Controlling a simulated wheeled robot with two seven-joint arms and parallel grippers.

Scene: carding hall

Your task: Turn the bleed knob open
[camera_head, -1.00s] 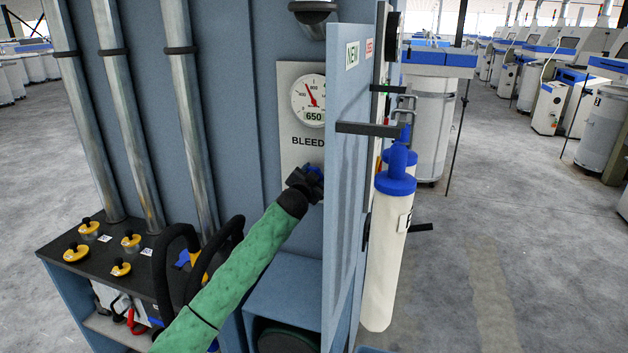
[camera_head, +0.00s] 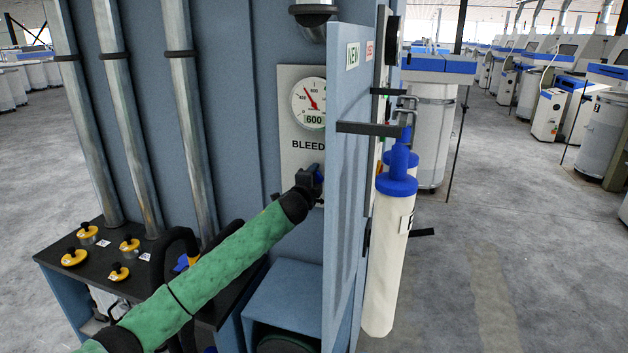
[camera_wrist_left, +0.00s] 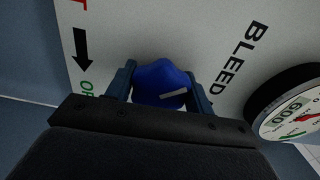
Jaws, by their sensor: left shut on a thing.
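The blue bleed knob (camera_wrist_left: 162,84) with a pale mark sits on a light panel (camera_head: 290,130) lettered BLEED. My left gripper (camera_wrist_left: 160,88) has a finger on each side of the knob and is shut on it. In the head view my left gripper (camera_head: 308,183) hides most of the knob. The round gauge (camera_head: 309,104) above the lettering reads 600 on its display; it also shows in the left wrist view (camera_wrist_left: 285,112). A black arrow (camera_wrist_left: 81,48) beside the knob points to partly hidden green lettering. My right gripper is not in view.
An open blue door (camera_head: 344,190) stands close to the right of the panel. White cylinders with blue caps (camera_head: 390,250) hang beyond it. Yellow-and-black knobs (camera_head: 75,257) sit on a black shelf at lower left.

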